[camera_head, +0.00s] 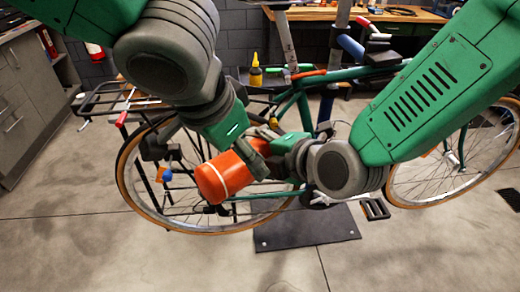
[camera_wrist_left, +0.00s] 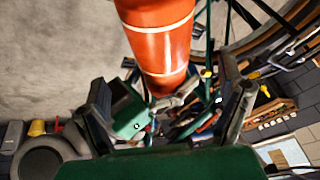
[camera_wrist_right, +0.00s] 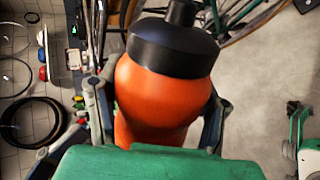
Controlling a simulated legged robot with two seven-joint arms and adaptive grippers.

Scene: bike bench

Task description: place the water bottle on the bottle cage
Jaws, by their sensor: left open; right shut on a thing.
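The water bottle (camera_head: 220,178) is orange with a pale stripe and a black cap. It is tilted, in front of the bike's rear wheel in the head view. My right gripper (camera_head: 262,150) is shut on it near the cap end, and the right wrist view shows the bottle (camera_wrist_right: 160,95) between the fingers. My left gripper (camera_head: 172,150) is open beside the bottle. In the left wrist view the bottle (camera_wrist_left: 160,45) passes above and between the open fingers (camera_wrist_left: 170,105). The green bike frame (camera_head: 298,100) stands behind my arms. I cannot make out the bottle cage.
The bike is held on a stand with a dark base plate (camera_head: 308,230). A tool tray with a yellow bottle (camera_head: 256,72) is behind the frame. A workbench (camera_head: 400,14) stands at the back and grey cabinets (camera_head: 28,105) at the left. The front floor is clear.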

